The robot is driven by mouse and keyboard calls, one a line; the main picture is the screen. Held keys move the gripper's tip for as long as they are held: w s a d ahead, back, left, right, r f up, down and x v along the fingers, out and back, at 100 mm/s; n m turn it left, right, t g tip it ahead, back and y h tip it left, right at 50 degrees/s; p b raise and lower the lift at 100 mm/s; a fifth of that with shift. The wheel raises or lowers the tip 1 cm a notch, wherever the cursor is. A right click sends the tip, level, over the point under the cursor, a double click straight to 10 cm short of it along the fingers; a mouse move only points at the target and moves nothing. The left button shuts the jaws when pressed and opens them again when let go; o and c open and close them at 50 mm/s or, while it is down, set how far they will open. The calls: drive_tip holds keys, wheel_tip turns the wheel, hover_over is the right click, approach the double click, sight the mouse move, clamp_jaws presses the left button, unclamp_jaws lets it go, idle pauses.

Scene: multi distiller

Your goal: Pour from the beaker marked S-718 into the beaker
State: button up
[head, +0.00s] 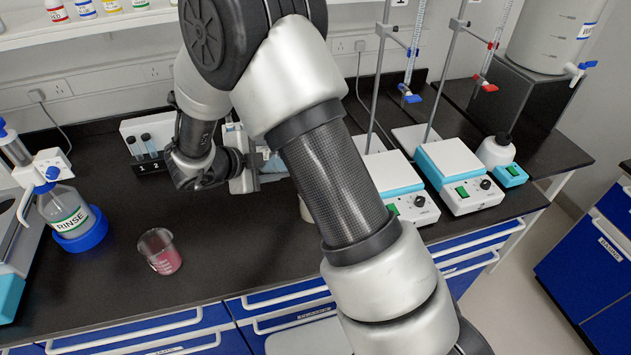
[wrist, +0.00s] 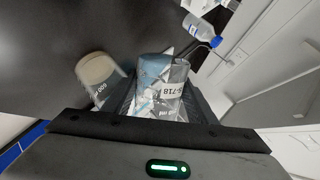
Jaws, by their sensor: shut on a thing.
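My gripper (wrist: 160,88) is shut on a clear glass beaker marked S-718 (wrist: 168,98), seen in the wrist view with light blue showing through its left part. Its tilt and contents are hard to tell. In the head view my gripper (head: 248,172) is over the back middle of the bench, and my arm hides much of it. Another beaker (wrist: 97,72) with a beige top stands just left of the held one in the wrist view. A pale beige edge (head: 305,210) shows beside my arm in the head view. A beaker of pink liquid (head: 161,251) stands at the front left of the bench.
A RINSE bottle (head: 68,216) stands in a blue ring at the left. Two hotplates (head: 459,174) (head: 394,188) with burette stands are at the right. The bench around the pink beaker is clear.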

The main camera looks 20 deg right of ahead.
drive_tip(key=shift+s+d+r+m+y+b, duration=0.1)
drive_tip(key=shift+r+m+y+b, duration=0.25)
drive_tip(key=shift+b, duration=0.45)
drive_tip(key=shift+s+d+r+m+t+y+b, duration=0.2)
drive_tip(key=shift+s+d+r+t+y+b, duration=0.1)
drive_tip(key=shift+d+r+b, duration=0.25)
drive_tip(key=shift+s+d+r+m+t+y+b, duration=0.2)
drive_tip(key=shift+s+r+t+y+b, duration=0.1)
drive_tip(key=shift+r, duration=0.4)
drive_tip(key=shift+s+d+r+m+t+y+b, duration=0.2)
drive_tip(key=shift+r+m+t+y+b, duration=0.2)
drive_tip(key=shift+b, duration=0.4)
drive_tip(key=shift+d+f+b, duration=0.1)
drive_tip(key=shift+b, duration=0.45)
